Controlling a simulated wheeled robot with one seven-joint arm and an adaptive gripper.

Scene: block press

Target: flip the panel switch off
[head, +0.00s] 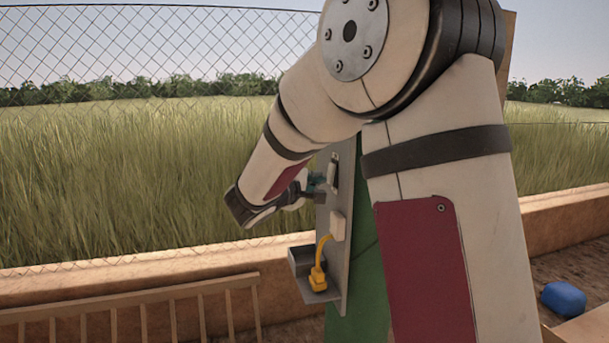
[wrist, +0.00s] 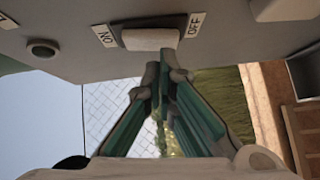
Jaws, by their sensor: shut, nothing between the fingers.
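The panel switch (wrist: 150,40) is a pale rocker at the top of the wrist view. An ON label (wrist: 105,36) is at its left and an OFF label (wrist: 194,25) at its right. Which way the rocker is tilted I cannot tell. My gripper (wrist: 163,72) is shut and empty, its fingertips just below the switch's right half, toward the OFF label. Whether they touch it is unclear. In the head view the switch (head: 333,168) is on the upright grey panel (head: 328,250), with my gripper (head: 320,188) close to the panel's face. My arm hides part of the panel.
Below the switch in the head view, a white box (head: 338,226) has a yellow cable running to a yellow plug (head: 318,279). A round button (wrist: 42,48) is on the panel. A wooden rail (head: 130,298) stands at the lower left. A blue object (head: 563,298) lies at the right.

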